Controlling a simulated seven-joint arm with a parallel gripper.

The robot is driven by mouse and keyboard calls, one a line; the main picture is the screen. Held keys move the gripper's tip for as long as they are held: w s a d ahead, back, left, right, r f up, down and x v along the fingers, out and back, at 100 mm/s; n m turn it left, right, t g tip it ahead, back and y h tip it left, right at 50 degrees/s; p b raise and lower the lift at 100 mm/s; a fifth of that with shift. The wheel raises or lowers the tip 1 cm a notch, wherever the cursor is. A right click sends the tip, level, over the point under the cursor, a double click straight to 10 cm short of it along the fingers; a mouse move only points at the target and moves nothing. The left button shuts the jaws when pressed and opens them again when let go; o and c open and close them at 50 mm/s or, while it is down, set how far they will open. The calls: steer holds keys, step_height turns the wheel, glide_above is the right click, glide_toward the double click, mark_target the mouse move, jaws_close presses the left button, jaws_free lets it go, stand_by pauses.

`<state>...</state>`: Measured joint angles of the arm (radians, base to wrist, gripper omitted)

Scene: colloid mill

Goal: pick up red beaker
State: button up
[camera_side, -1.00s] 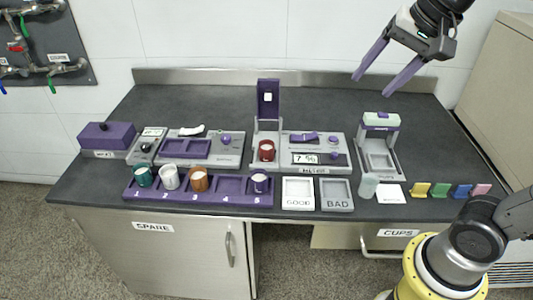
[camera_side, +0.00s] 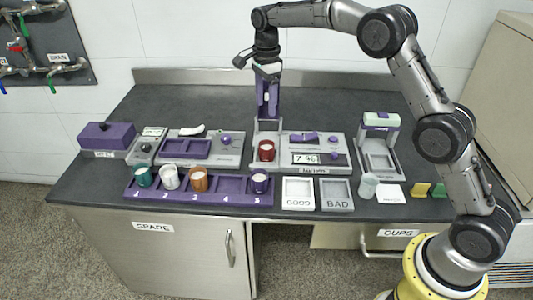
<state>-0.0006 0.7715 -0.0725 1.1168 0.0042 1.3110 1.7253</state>
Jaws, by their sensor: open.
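The red beaker (camera_side: 266,150) stands upright in the grey mill station (camera_side: 254,157), at the foot of its upright purple panel. My gripper (camera_side: 267,112) points down above the beaker, apart from it. Its purple fingers overlap the purple panel in the picture, so their outlines are hard to separate. The gripper is open and holds nothing.
A purple numbered rack (camera_side: 228,200) in front holds green, white, orange and purple beakers. GOOD (camera_side: 298,205) and BAD (camera_side: 337,207) trays lie to its right. A grey panel with a display (camera_side: 305,159) adjoins the mill station. A dispenser (camera_side: 380,122) stands further right.

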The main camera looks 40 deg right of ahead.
mark_target(268, 146)
steer(key=f, duration=1.6)
steer(key=shift+s+d, duration=0.1)
steer(key=shift+s, duration=0.3)
jaws_close()
